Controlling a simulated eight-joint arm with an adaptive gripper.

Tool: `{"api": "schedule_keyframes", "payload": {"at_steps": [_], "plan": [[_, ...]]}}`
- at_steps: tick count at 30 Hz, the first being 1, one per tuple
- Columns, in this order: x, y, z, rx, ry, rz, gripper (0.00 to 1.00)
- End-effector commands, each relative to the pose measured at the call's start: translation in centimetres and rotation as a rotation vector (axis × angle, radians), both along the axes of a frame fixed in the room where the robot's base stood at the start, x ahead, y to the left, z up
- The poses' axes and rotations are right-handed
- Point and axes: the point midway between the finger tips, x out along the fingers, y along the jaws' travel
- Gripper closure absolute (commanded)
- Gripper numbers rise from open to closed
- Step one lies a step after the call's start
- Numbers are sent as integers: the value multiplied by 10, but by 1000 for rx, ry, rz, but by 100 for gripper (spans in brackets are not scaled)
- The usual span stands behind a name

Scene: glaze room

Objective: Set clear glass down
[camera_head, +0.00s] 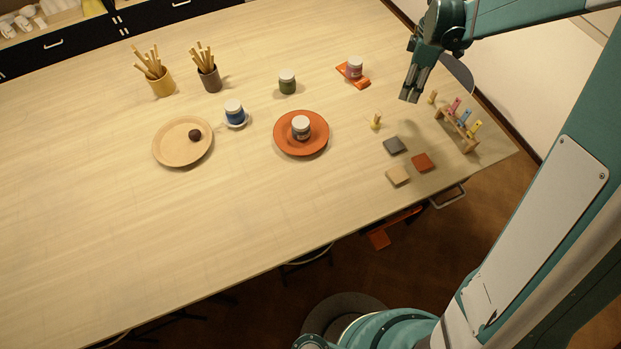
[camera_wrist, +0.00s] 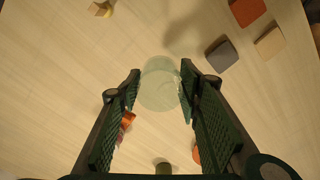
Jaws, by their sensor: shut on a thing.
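The clear glass (camera_wrist: 158,84) is a pale, see-through round shape between the fingertips in the wrist view. My gripper (camera_wrist: 160,88) is shut on it, one finger on each side. In the head view my gripper (camera_head: 411,88) hangs over the right part of the table (camera_head: 240,240), to the right of the orange tray with a jar. I cannot make out the glass in the head view. How far its base is from the tabletop is hard to tell.
Grey, red and tan tiles (camera_head: 395,145) lie near my gripper. A rack of coloured tools (camera_head: 458,130) stands at the right edge. An orange plate (camera_head: 290,149) holds a jar. Brush pots (camera_head: 163,85) stand at the back left. The front left of the table is clear.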

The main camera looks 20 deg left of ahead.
Motion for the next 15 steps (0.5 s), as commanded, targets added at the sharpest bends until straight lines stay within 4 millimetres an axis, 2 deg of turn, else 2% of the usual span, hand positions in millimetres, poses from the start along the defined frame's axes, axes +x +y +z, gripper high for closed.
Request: {"api": "schedule_keyframes", "payload": {"at_steps": [8, 15], "plan": [[-46, 51, 4, 0, 0, 6, 80], [-98, 98, 6, 0, 0, 6, 80]]}}
